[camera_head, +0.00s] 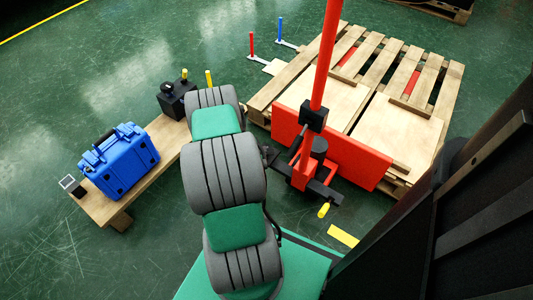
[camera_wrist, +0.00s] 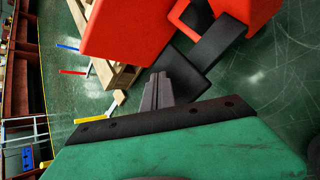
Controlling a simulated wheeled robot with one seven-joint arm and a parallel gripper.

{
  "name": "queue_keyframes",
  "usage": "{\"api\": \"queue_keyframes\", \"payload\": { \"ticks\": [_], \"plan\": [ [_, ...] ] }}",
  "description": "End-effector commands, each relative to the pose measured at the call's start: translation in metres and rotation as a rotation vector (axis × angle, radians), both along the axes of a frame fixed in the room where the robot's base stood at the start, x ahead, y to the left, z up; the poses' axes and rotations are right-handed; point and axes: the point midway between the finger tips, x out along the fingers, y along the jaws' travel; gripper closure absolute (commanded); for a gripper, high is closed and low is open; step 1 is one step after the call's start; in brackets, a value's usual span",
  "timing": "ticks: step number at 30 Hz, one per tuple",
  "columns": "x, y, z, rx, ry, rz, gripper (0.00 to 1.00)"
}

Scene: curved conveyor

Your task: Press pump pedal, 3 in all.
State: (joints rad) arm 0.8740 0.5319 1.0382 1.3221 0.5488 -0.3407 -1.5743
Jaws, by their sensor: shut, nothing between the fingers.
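The red pallet jack (camera_head: 325,155) stands against the pallet with its red handle upright. Low on it is a dark bar; its left end, a black pad (camera_head: 270,157), shows beside my arm. I take this pad for the pump pedal. In the wrist view the black pad (camera_wrist: 178,70) lies beyond my fingertips, joined by a dark bar (camera_wrist: 217,42) to the red body. My gripper (camera_wrist: 160,78) is shut and empty, its grey fingers overlapping the pad in the picture. I cannot tell whether they touch it. In the head view my arm hides the gripper.
A wooden pallet (camera_head: 360,70) with boards stands behind the jack. A low bench (camera_head: 105,207) at left holds a blue case (camera_head: 120,160) and a black box (camera_head: 178,98). Red and blue posts (camera_head: 280,30) stand behind. Green floor is open at far left.

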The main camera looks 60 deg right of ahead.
Motion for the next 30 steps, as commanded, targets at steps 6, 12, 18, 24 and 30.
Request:
{"api": "queue_keyframes", "payload": {
  "ticks": [6,12,18,24,30],
  "plan": [
    [0.0,0.0,-0.003,0.0,0.0,0.0,1.0],
    [0.0,0.0,-0.006,0.0,0.0,0.0,1.0],
    [0.0,0.0,-0.008,0.0,0.0,0.0,1.0],
    [0.0,0.0,-0.011,0.0,0.0,0.0,1.0],
    [0.0,0.0,-0.013,0.001,-0.001,0.001,1.0]
  ]
}}
